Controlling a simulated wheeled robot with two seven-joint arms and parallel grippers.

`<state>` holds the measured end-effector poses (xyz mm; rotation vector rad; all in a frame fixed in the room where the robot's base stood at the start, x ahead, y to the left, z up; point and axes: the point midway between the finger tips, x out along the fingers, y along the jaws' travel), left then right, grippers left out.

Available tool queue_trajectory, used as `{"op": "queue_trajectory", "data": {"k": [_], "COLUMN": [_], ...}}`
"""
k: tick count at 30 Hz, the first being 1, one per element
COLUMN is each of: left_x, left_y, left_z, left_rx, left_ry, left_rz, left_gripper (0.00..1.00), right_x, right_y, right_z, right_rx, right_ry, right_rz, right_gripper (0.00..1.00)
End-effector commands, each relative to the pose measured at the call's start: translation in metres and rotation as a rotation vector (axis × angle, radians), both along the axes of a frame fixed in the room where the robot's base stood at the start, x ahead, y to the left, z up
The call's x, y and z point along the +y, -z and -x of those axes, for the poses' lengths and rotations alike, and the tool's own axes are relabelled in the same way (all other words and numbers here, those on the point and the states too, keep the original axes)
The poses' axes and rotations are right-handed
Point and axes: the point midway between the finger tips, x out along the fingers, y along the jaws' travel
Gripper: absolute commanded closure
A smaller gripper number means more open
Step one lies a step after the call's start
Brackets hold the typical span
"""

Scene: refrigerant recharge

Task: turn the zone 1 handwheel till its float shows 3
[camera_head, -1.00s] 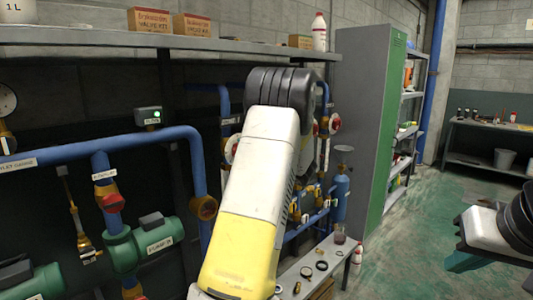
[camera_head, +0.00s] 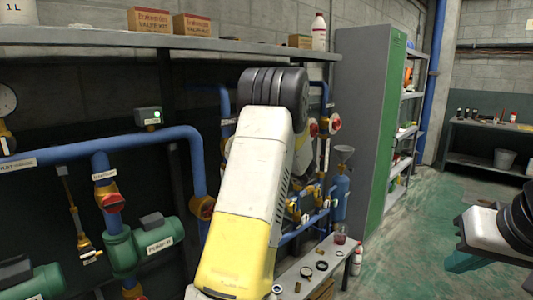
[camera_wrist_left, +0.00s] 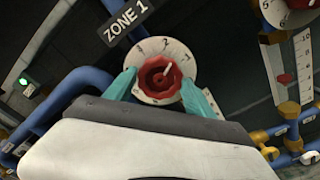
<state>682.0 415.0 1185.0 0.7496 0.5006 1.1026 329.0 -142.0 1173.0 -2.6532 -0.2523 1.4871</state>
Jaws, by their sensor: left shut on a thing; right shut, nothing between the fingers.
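In the left wrist view the zone 1 handwheel (camera_wrist_left: 159,75) is a red knob on a round white dial (camera_wrist_left: 158,47) with numbers, below a ZONE 1 sign (camera_wrist_left: 125,19). A white mark on the knob points up and slightly right. My left gripper (camera_wrist_left: 158,84) is shut on the handwheel, one teal finger on each side. A clear scale with a red float (camera_wrist_left: 285,78) stands to the right; its reading is too small to tell, and so is its zone. My left arm hides this handwheel in the head view. My right gripper (camera_head: 468,258) is shut and empty at the right edge.
Blue pipes (camera_head: 150,140) and green pumps (camera_head: 155,238) line the left wall. Another dial (camera_wrist_left: 290,8) is at the wrist view's upper right. A low bench (camera_head: 305,270) holds small parts. A grey-green cabinet (camera_head: 370,130) stands beyond; green floor at right is clear.

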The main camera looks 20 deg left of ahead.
Motion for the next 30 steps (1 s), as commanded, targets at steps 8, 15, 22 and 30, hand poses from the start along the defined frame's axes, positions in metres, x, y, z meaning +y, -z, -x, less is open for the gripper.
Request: {"op": "queue_trajectory", "data": {"k": [8,15,22,30], "left_x": [-0.0005,-0.0005,-0.0008,-0.0005], "left_y": [0.0019,0.0019,0.0018,0.0011], "left_z": [0.0009,0.0011,0.0009,0.0006], "left_rx": [-0.068,-0.338,-0.377,-0.376], "left_ry": [-0.002,-0.002,-0.002,-0.001], "left_rz": [0.033,0.145,0.161,0.158], "left_gripper": [0.85,0.85,0.85,0.20], "right_x": [0.0000,0.0000,0.0000,0.0000], "right_y": [0.0000,0.0000,0.0000,0.0000], "right_z": [0.0000,0.0000,0.0000,0.0000], "right_rx": [0.000,0.000,0.000,0.000], "right_ry": [0.000,0.000,0.000,0.000], "right_rz": [0.000,0.000,0.000,0.000], "right_gripper": [1.00,1.00,1.00,1.00]}}
